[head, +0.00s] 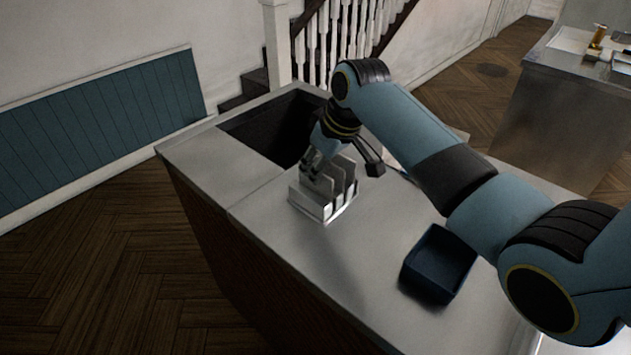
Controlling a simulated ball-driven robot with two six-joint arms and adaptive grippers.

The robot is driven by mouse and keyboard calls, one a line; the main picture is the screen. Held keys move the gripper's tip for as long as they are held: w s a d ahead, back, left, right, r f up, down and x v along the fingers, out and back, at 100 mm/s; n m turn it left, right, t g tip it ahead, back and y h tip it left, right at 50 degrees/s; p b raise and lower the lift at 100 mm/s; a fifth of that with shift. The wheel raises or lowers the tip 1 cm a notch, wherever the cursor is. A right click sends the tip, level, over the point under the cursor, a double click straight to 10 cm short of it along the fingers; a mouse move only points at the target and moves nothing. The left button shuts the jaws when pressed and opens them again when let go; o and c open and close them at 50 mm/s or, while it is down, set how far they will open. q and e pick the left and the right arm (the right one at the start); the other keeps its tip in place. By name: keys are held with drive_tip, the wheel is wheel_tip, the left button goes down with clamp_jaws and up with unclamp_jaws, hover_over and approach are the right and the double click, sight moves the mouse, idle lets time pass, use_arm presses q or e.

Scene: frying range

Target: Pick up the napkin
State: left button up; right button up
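A pale metal holder (324,208) with upright grey dividers or sheets stands on the counter (300,250). I cannot tell whether a napkin is among those upright pieces, and none shows clearly elsewhere. My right gripper (311,166) points down at the holder's back left side, close to or touching its upright pieces. Its fingers are small and dark, partly lost against the holder, so I cannot tell if they are open or shut. My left gripper is not in view.
A dark blue open box (438,264) stands on the counter right of the holder. A dark rectangular opening (268,128) lies behind it. A dark handle-like piece (373,163) is beside the gripper. The counter in front of the holder is bare.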

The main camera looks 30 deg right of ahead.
drive_tip(key=shift+w+a+f, duration=0.15)
drive_tip(key=shift+w+f, duration=0.05)
drive_tip(key=shift+f, duration=0.3)
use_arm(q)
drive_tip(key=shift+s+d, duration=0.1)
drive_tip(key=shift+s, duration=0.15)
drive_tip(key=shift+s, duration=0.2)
use_arm(e)
drive_tip(key=shift+f, duration=0.25)
clamp_jaws()
